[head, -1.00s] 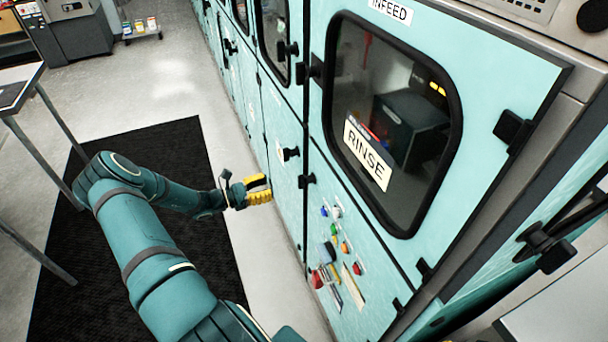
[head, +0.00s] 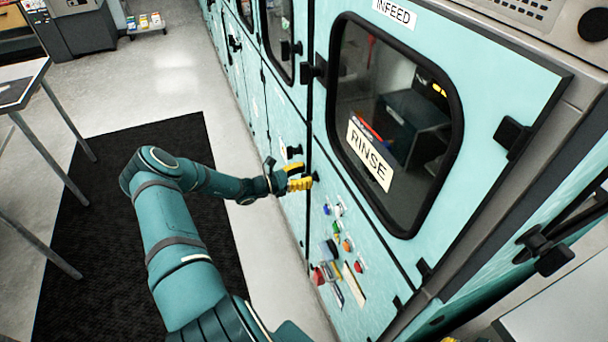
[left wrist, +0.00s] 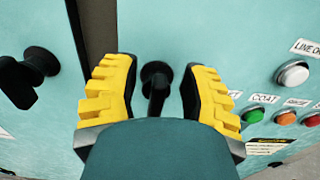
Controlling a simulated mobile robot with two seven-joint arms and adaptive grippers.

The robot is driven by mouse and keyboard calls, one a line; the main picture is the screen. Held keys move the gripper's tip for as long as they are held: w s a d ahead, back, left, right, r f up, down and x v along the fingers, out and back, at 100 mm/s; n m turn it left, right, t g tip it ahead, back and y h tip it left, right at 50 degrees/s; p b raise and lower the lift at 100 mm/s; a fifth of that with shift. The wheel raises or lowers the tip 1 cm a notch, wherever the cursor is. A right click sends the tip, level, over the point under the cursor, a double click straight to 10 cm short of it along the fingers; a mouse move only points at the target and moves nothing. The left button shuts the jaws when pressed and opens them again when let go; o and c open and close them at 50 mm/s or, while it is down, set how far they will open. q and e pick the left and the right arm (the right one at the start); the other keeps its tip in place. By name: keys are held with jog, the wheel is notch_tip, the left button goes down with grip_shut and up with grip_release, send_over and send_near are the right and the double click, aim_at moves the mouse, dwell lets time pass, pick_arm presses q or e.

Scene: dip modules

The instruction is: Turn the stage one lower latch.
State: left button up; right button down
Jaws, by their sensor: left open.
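A black latch (left wrist: 157,80) on the teal panel, just right of the dark seam, sits between the two yellow fingers of my left gripper (left wrist: 162,70) in the left wrist view. The fingers stand apart on either side of it, and I see a gap on both sides. In the head view my left gripper (head: 300,178) is at the panel below the window, with the latch (head: 316,176) partly hidden at its tips. A small yellow bit at the bottom edge of the head view may be my right gripper (head: 447,339); its fingers cannot be made out.
A second black latch (left wrist: 28,76) stands left of the seam. Coloured buttons (head: 338,240) sit on the panel below and right of the gripper. The RINSE window (head: 385,120) is above. A table (head: 25,82) stands at left, with a black mat (head: 90,210) on the floor.

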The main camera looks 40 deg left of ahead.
pick_arm(q)
jog(key=shift+c, duration=0.4)
grip_shut()
jog(key=shift+m, duration=0.3)
jog(key=m, duration=0.2)
jog(key=d+m, duration=0.1)
jog(key=m, duration=0.1)
jog(key=shift+s+f, duration=0.15)
jog(key=shift+s, duration=0.1)
jog(key=m, duration=0.3)
jog(key=m+b, duration=0.1)
jog(key=shift+s+d+f+m, duration=0.2)
jog(key=shift+d+f+m, duration=0.1)
jog(key=shift+d, duration=0.05)
jog(key=m, duration=0.3)
jog(key=f+m, duration=0.1)
jog(key=shift+s+d+m, duration=0.1)
jog(key=shift+d+m, duration=0.15)
jog(key=shift+m, duration=0.05)
jog(key=shift+f+m+b, duration=0.2)
jog(key=shift+m+b, duration=0.05)
jog(key=shift+m, duration=0.75)
jog(key=shift+f+m+b, duration=0.15)
jog(key=shift+m+b, duration=0.1)
jog(key=shift+m, duration=1.05)
